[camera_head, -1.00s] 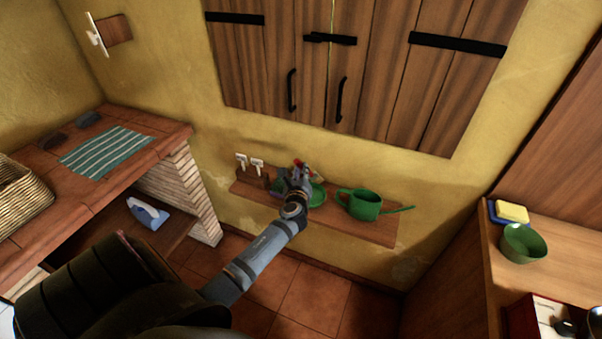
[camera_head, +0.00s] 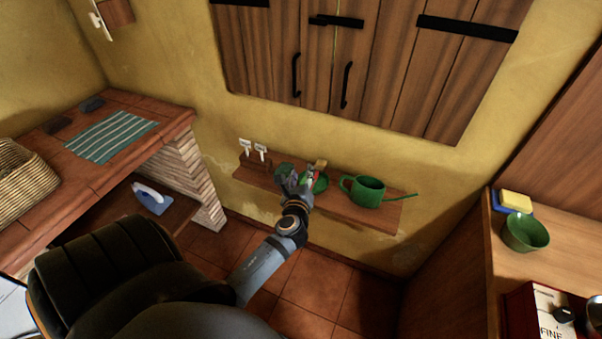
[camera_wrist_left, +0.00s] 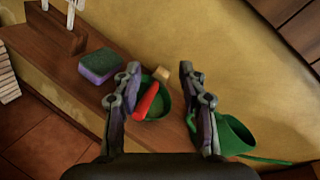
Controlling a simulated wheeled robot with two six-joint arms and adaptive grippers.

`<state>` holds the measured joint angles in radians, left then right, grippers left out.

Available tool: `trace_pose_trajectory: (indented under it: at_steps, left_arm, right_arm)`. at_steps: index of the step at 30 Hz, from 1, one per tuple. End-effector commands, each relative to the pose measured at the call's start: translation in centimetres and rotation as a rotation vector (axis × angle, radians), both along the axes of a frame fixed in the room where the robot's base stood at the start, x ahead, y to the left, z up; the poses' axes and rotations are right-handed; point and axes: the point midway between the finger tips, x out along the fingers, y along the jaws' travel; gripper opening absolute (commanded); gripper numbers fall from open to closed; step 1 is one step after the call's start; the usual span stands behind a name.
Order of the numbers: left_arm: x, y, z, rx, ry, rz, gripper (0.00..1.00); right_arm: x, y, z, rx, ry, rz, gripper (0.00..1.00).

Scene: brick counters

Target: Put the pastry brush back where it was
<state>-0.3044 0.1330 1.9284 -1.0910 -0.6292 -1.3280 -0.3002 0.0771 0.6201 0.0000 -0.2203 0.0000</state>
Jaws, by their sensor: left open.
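A red handle (camera_wrist_left: 147,101), which looks like that of the pastry brush, lies slanted in a green dish (camera_wrist_left: 158,112) on the wooden wall shelf. The red also shows in the head view (camera_head: 312,175). A tan block-like end (camera_wrist_left: 161,73) shows just beyond it; I cannot tell whether it belongs to the brush. My left gripper (camera_head: 295,182) is open over the front of the shelf. In the left wrist view its fingers (camera_wrist_left: 159,80) stand either side of the red handle, apparently not touching it. My right gripper is not in view.
On the shelf (camera_head: 345,210), a green-and-purple sponge (camera_wrist_left: 100,66) lies left of the dish and a green watering can (camera_head: 368,191) stands to the right. White tags (camera_head: 254,150) stand at the left end. A brick counter (camera_head: 170,125) is at left, a wooden counter (camera_head: 550,263) at right.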

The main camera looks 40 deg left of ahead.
Motion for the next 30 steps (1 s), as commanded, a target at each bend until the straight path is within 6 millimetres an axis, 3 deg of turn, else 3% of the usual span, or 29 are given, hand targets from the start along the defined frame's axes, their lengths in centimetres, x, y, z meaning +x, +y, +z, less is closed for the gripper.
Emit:
trace_pose_trajectory:
  at_steps: [6,16,19,20,22,23,25,27,29,30]
  left_arm:
    - [-1.8,-1.1,0.3,-0.001,-0.001,0.000,0.42]
    - [-1.8,-1.1,0.4,0.001,-0.001,0.001,0.42]
    - [-1.8,-1.2,-1.0,-0.033,0.011,-0.001,0.42]
    - [-1.9,-1.3,-2.2,-0.066,0.020,-0.001,0.42]
    - [-2.4,-1.6,-7.0,-0.198,0.057,0.008,0.42]
    - [-2.9,-1.9,-9.8,-0.278,0.076,0.018,0.42]
    - [-5.0,-2.6,-17.3,-0.510,0.128,0.079,0.42]
    - [-8.6,-3.5,-24.9,-0.763,0.171,0.191,0.42]
    - [-12.5,-4.3,-30.8,-0.973,0.195,0.330,0.42]
    - [-15.6,-4.9,-34.4,-1.104,0.202,0.443,0.42]
  right_arm:
    - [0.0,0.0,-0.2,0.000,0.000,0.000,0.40]
    - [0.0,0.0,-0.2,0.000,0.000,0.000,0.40]
    - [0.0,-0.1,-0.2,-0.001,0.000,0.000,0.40]
    - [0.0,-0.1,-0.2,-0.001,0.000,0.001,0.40]
    - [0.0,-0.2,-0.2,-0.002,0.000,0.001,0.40]
    - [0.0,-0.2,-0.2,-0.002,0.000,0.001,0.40]
    - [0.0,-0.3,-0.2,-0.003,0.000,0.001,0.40]
    - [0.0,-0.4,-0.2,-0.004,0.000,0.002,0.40]
    - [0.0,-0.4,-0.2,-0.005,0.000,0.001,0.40]
    - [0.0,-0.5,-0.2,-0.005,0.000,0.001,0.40]
